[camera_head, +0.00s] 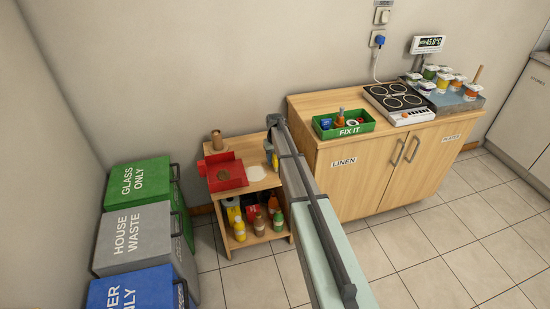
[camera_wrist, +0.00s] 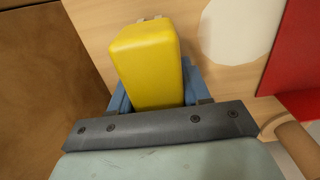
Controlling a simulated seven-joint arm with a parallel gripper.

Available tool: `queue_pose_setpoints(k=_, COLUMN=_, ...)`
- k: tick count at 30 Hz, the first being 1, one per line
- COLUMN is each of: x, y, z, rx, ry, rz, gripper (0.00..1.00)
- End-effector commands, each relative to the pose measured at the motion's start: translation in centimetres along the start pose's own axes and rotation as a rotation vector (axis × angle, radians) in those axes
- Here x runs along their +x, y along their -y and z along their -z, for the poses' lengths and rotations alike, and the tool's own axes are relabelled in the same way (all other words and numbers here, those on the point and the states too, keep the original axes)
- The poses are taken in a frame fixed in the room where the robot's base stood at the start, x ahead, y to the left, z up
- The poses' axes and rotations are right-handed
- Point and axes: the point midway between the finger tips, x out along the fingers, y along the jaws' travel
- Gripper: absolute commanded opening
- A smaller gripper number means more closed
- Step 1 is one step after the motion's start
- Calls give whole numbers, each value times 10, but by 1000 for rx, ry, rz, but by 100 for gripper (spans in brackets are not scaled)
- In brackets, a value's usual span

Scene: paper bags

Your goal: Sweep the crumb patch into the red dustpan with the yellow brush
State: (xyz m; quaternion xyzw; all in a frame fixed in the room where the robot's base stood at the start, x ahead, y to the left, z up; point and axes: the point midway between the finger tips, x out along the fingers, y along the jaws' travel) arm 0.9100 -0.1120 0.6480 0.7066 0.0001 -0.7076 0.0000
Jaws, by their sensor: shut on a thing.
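My gripper (camera_head: 272,156) is over the right part of the small wooden shelf top, shut on the yellow brush (camera_wrist: 148,65), a yellow block between its blue fingers in the wrist view. I cannot tell whether the brush touches the top. The red dustpan (camera_head: 235,179) lies at the left of the shelf top; part of it shows at the right of the wrist view (camera_wrist: 297,55). A pale round patch (camera_head: 255,174) lies on the wood between dustpan and gripper, also in the wrist view (camera_wrist: 240,28).
A brown cylinder (camera_head: 217,140) stands behind the dustpan. Several bottles (camera_head: 238,230) fill the shelf below. A taller wooden cabinet (camera_head: 350,175) with a green tray (camera_head: 326,132) stands close at the right. Green, grey and blue bins (camera_head: 138,183) stand at the left.

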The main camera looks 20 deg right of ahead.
Motion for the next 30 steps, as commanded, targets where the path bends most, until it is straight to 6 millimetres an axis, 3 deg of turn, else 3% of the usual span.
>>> queue_pose_setpoints(k=19, x=11, y=1, z=0, rx=0, ry=0, rz=0, gripper=18)
queue_pose_setpoints(k=30, x=10, y=19, z=0, rx=-1, ry=0, rz=0, gripper=18)
